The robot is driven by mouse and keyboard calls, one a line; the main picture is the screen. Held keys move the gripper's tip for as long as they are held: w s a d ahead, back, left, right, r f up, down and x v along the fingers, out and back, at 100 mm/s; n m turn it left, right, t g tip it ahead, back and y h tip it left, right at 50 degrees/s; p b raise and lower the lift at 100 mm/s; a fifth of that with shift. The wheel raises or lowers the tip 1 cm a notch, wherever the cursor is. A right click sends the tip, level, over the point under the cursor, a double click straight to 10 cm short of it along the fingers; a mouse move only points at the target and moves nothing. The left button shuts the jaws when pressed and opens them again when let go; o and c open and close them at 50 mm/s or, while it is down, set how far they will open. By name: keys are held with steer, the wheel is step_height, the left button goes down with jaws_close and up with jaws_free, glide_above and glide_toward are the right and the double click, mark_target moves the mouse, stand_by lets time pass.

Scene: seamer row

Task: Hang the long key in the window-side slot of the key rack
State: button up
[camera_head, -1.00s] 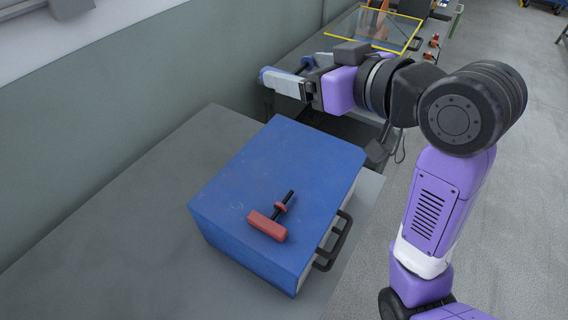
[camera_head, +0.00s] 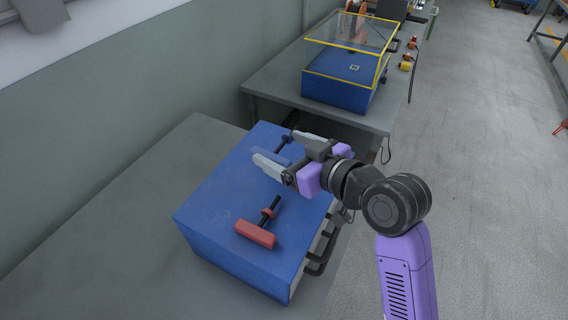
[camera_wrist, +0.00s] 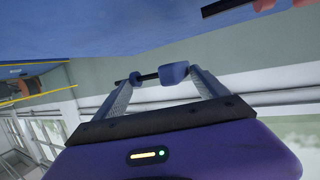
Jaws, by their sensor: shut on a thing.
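My gripper (camera_head: 281,152) is shut on a key with a blue handle (camera_head: 270,156) and a dark shaft (camera_head: 283,145). It holds the key over the far part of a blue box top; I cannot tell the exact height. In the wrist view the blue handle (camera_wrist: 174,74) and black shaft (camera_wrist: 148,77) show at the fingertips. A second key, with a red handle (camera_head: 256,234) and black shaft, lies on the near part of the box top. I cannot tell which key is the long one. I cannot make out the key rack or its slots.
The blue box (camera_head: 215,215) has black handles (camera_head: 322,247) on its right side and stands on a grey bench (camera_head: 110,215). Beyond a gap, a second bench (camera_head: 275,75) carries another blue box (camera_head: 338,92) with a yellow-framed clear lid. A wall runs along the left; open floor lies right.

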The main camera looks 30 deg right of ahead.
steer(key=shift+f, duration=2.2)
steer(key=shift+f, duration=0.15)
steer(key=o, duration=1.3)
